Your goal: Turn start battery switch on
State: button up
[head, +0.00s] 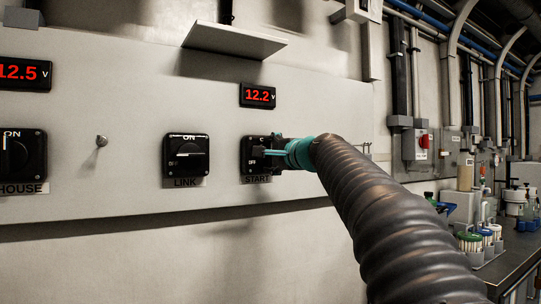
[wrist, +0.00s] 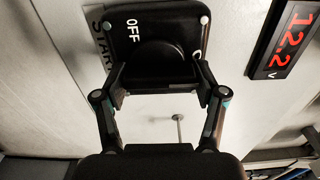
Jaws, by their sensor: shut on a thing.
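The start battery switch (head: 248,146) is a black square plate on the grey panel, above a START label. Its OFF mark shows at the left. My gripper (head: 272,157) is at the switch and covers much of it. In the wrist view, the switch plate (wrist: 178,19) appears turned, with OFF at the left and part of another mark at the right. The dark knob (wrist: 157,55) lies between the two fingers of my gripper (wrist: 160,76), which are closed on it. I cannot tell which way the knob points.
A red display (head: 257,95) reading 12.2 V is above the switch. To the left are the LINK switch (head: 186,154), its handle level, a small metal stud (head: 102,141) and the HOUSE switch (head: 20,155). A shelf (head: 235,40) juts out above. A cluttered bench stands right.

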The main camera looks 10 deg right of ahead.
jog(key=o, duration=1.1)
jog(key=shift+o, duration=0.2)
jog(key=v, duration=1.2)
